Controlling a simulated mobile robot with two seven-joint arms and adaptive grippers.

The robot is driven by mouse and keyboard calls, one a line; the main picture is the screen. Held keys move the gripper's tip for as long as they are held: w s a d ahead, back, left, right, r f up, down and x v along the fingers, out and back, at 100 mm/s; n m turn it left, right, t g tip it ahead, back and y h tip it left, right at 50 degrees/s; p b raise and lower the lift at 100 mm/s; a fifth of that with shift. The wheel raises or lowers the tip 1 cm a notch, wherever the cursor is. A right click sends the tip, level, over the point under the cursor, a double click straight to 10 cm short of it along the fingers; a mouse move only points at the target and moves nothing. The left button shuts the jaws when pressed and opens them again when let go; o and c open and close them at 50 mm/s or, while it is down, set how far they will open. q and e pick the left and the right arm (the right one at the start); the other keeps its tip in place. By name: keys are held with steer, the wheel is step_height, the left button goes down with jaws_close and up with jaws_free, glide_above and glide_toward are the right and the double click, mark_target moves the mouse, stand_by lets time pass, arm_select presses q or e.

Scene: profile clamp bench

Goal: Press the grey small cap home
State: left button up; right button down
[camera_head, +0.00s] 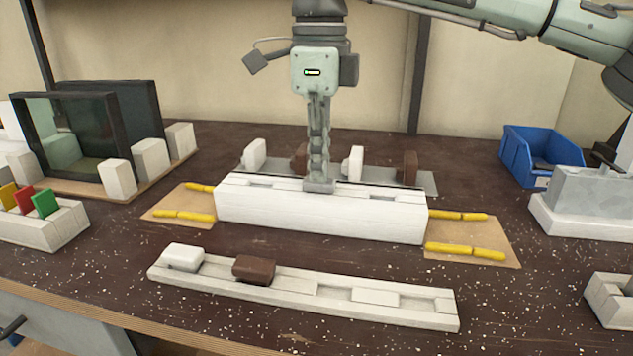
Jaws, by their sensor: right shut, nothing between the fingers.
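My right gripper (318,174) points straight down over the middle of the long white profile block (320,217), its fingers closed together. A small grey piece (319,187), which looks like the grey small cap, is at the fingertips on the block's top. The fingers hide part of it. I cannot tell whether the fingertips touch it or how deep it sits. Shallow recesses show in the block's top on both sides of the gripper. My left gripper is not in view.
A white slotted rail (330,288) in front holds a white cap (183,257) and a brown cap (254,269). Several white and brown pieces stand on a grey plate (428,183) behind. Yellow rods flank the block. A blue bin (528,160) is at right.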

steer(key=shift+r+p, duration=2)
steer(key=shift+r, duration=0.6)
steer(key=shift+r+p, duration=0.4)
steer(key=shift+r, duration=0.5)
